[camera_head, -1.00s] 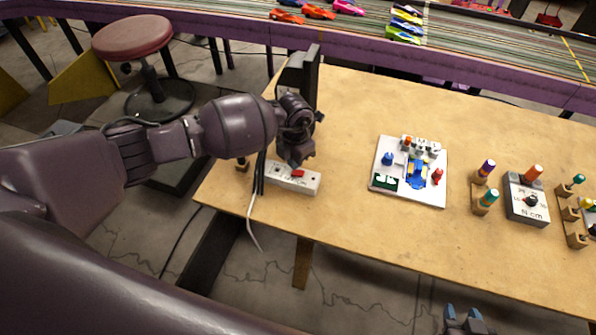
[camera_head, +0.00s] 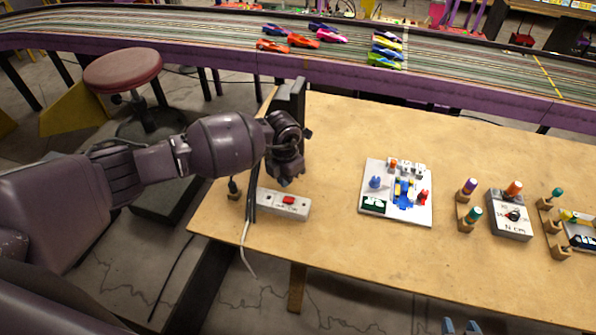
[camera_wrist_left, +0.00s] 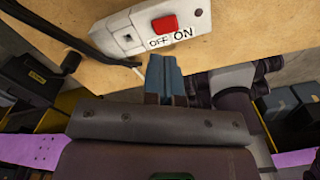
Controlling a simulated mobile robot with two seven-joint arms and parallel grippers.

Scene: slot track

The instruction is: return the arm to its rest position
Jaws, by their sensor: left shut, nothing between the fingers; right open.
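My left arm reaches in from the left of the head view. Its gripper (camera_head: 286,182) is shut and empty, just above and behind a white power strip (camera_head: 268,202) with a red switch (camera_head: 288,199). In the left wrist view the shut blue-grey fingers (camera_wrist_left: 165,72) point at the strip (camera_wrist_left: 190,14), just short of its ON and OFF labels, with the red switch (camera_wrist_left: 164,24) beyond. They look apart from it.
A dark upright post (camera_head: 298,100) stands close behind the left gripper. A white board with small parts (camera_head: 370,175), screwdrivers in wooden holders (camera_head: 466,189) and a grey torque box (camera_head: 515,226) stand to the right. A red stool (camera_head: 122,68) is at the left. The slot track (camera_head: 190,42) runs behind.

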